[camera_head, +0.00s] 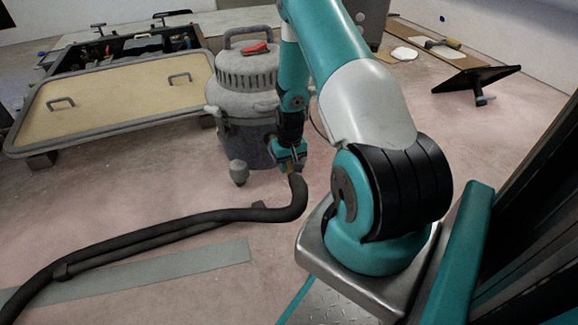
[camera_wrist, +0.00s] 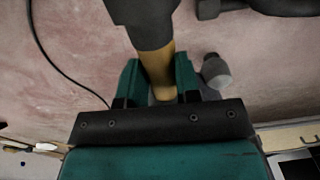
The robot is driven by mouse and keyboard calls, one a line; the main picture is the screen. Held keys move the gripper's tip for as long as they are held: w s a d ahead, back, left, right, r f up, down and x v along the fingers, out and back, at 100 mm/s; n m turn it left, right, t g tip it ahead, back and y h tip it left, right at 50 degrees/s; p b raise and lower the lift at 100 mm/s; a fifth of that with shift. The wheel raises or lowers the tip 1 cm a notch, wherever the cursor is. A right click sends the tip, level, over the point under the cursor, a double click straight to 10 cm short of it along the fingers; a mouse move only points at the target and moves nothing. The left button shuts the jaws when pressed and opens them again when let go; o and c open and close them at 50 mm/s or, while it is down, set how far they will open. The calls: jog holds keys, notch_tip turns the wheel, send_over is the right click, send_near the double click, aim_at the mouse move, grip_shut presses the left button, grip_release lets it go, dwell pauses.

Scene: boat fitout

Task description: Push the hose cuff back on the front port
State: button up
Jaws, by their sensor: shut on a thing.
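The grey shop vacuum (camera_head: 245,95) stands on the floor in the head view. Its dark hose (camera_head: 180,222) runs along the floor and rises at its right end to my gripper (camera_head: 290,165). My gripper is low at the vacuum's right side. In the wrist view, my gripper (camera_wrist: 158,78) is shut on the yellow-brown hose cuff (camera_wrist: 157,66), which lies between the teal fingers. A dark piece, seemingly the hose (camera_wrist: 145,14), continues from the cuff at the top. The front port cannot be made out, so I cannot tell whether the cuff touches it.
A caster (camera_head: 238,172) sits at the vacuum's base. A tan hatch panel (camera_head: 120,90) with handles lies left of the vacuum. A flat grey strip (camera_head: 150,272) lies under the hose. A black tilted panel (camera_head: 475,79) stands at the right. Floor between them is mostly clear.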

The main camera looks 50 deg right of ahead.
jog(key=shift+w+d, duration=0.45)
jog(key=shift+w, duration=0.3)
jog(key=shift+w+d, duration=0.45)
jog(key=shift+w, duration=0.3)
jog(key=shift+w+d, duration=0.25)
jog(key=shift+w, duration=0.1)
grip_shut()
jog(key=shift+r, duration=0.1)
jog(key=o, duration=1.1)
grip_release()
jog(key=shift+a, duration=0.1)
jog(key=shift+s, duration=0.1)
jog(key=shift+r, duration=0.2)
notch_tip(320, 180, up, 17)
jog(key=p, duration=0.8)
jog(key=shift+s, duration=0.15)
